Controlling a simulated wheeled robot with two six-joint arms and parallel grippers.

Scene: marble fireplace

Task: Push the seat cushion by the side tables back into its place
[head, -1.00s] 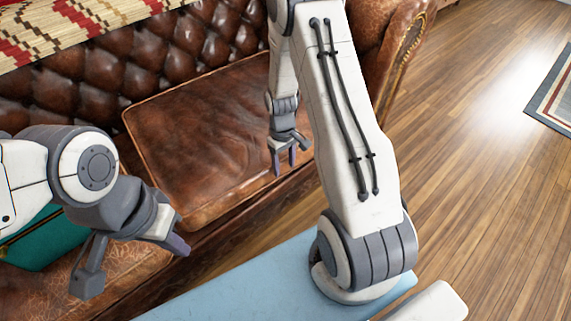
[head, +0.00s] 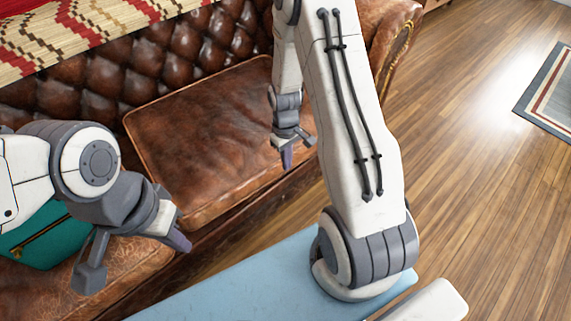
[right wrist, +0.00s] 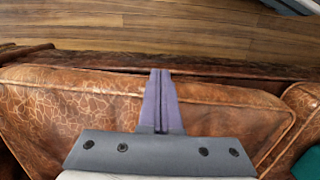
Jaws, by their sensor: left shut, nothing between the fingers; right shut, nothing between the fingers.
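The brown leather seat cushion (head: 190,140) lies on the tufted leather sofa, its long edges slanting in the head view. My right gripper (head: 287,160) is shut and empty, pointing down at the cushion's right front part. In the right wrist view, its closed purple fingers (right wrist: 160,100) reach over the cushion's (right wrist: 60,110) front edge; I cannot tell whether they touch it. My left gripper (head: 180,242) is shut and empty, near the cushion's lower-left front corner. My right arm hides part of the cushion's right side. No side tables are clearly visible.
A teal bag or cushion (head: 40,238) lies on the sofa at the left, partly behind my left arm. The tufted backrest (head: 140,70) and a rolled armrest (head: 385,30) bound the seat. Open wood floor (head: 470,150) and a striped rug (head: 550,95) lie to the right.

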